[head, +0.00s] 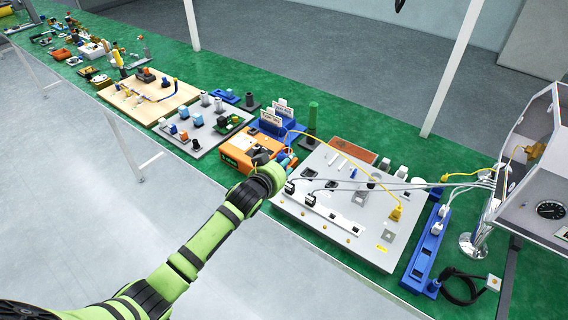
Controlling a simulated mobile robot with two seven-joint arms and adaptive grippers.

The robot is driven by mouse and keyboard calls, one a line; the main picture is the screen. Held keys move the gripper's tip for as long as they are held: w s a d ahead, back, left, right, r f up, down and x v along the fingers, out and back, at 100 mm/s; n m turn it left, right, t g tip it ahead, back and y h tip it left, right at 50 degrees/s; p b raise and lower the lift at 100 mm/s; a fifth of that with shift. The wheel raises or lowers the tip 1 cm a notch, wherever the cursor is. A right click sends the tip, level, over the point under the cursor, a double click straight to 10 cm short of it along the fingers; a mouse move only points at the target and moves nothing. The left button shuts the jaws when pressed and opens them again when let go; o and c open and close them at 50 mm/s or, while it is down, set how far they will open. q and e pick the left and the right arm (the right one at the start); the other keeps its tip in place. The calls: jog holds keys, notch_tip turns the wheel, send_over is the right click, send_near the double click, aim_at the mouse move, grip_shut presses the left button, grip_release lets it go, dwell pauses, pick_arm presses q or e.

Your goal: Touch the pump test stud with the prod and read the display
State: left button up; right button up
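An orange box-shaped device (240,148) stands on the green bench; I cannot make out a display on it. A yellow lead runs from near it across a white panel (345,228) to a yellow plug-like piece (396,213) on the panel's right part. I cannot tell whether this piece is the prod. Small brass-coloured studs (349,240) sit along the panel's front edge; none is readable as the pump test stud. My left arm reaches in from the lower left, and its gripper (284,163) is between the orange device and the panel, its fingers mostly hidden. My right gripper is out of view.
A blue power strip (428,250) with white plugs lies right of the panel. A metal housing with a dial (550,209) stands at the far right, with several grey cables running to the panel. Boards with parts (150,95) fill the bench to the left.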

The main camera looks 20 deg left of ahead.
aim_at(284, 155)
pick_arm(q)
notch_tip(284, 155, up, 5)
jog(key=p, duration=0.5)
jog(key=shift+r, duration=0.15)
jog(key=shift+r+p, duration=1.15)
jog(key=shift+r, duration=0.2)
